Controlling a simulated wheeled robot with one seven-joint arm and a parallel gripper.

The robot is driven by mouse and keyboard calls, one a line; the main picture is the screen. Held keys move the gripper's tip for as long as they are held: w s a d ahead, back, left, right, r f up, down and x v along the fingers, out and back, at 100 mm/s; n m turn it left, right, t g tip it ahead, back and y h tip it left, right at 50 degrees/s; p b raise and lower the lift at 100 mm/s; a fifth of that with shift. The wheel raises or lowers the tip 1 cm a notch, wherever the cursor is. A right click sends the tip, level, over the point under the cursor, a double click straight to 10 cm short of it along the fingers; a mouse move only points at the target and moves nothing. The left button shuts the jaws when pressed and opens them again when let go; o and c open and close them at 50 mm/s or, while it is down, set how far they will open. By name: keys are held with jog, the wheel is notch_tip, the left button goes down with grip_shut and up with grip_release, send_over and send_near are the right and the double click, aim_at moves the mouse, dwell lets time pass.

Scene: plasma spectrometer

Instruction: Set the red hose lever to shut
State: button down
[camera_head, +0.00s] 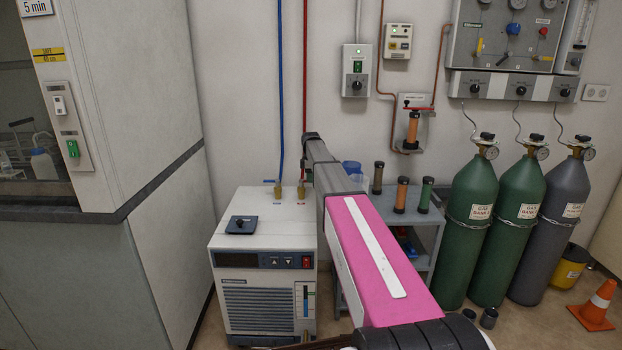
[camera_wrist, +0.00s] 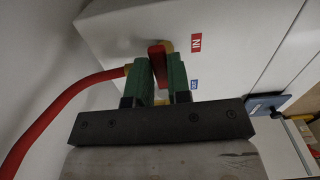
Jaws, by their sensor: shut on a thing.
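The red lever (camera_wrist: 157,60) shows in the wrist view between the two green finger pads of my gripper (camera_wrist: 160,75). My gripper is shut on it. Brass of the valve (camera_wrist: 168,46) shows just behind the lever, and the rest is hidden by the fingers. The red hose (camera_wrist: 50,112) comes in from the left to the brass. In the head view, the red hose (camera_head: 304,90) runs down the wall to a brass fitting (camera_head: 301,191) on top of the chiller (camera_head: 222,262). My arm hides the gripper and lever there. I cannot tell the lever's exact angle to the hose.
A blue hose (camera_head: 280,90) runs beside the red one to another brass fitting (camera_head: 278,192). A dark blue square plate with a knob (camera_head: 241,225) lies on the chiller top. A grey cart (camera_head: 426,232) stands to the right, with green gas cylinders (camera_head: 470,225) beyond it.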

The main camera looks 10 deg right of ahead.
jog(key=c, duration=1.1)
grip_release()
jog(key=shift+w+a, duration=0.1)
jog(key=shift+a, duration=0.15)
jog(key=shift+o, duration=0.2)
jog(key=shift+r, duration=0.1)
notch_tip(320, 180, up, 11)
jog(key=shift+s+f, duration=0.2)
jog(key=shift+s, duration=0.05)
